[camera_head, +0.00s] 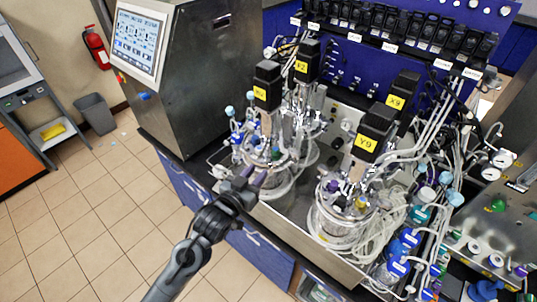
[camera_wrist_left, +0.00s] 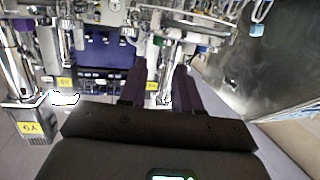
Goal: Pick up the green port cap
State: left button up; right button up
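My left gripper (camera_head: 254,178) reaches in from the lower left, at the front side of the left bioreactor vessel (camera_head: 280,190). In the left wrist view its two dark fingers (camera_wrist_left: 159,88) stand apart, with a gap through which metal fittings show in the background. Nothing is clearly held between them. My right gripper is not in view.
The right vessel (camera_head: 337,222) stands amid coiled clear tubing. Black motors with yellow labels, such as Y9 (camera_head: 374,130), rise above the vessels. A control console (camera_head: 190,70) stands at the back left. The tiled floor (camera_head: 90,215) at left is open.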

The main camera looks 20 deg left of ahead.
aim_at(274, 152)
pick_arm(q)
jog(key=w+p, duration=0.1)
jog(key=w, duration=0.5)
jog(key=w+d+p, duration=0.1)
jog(key=w, duration=0.2)
jog(key=shift+w+f+p, duration=0.1)
jog(key=shift+f+p, duration=0.25)
jog(key=shift+w+d+f, duration=0.1)
jog(key=shift+w+f, duration=0.1)
jog(key=shift+w, duration=0.45)
grip_shut()
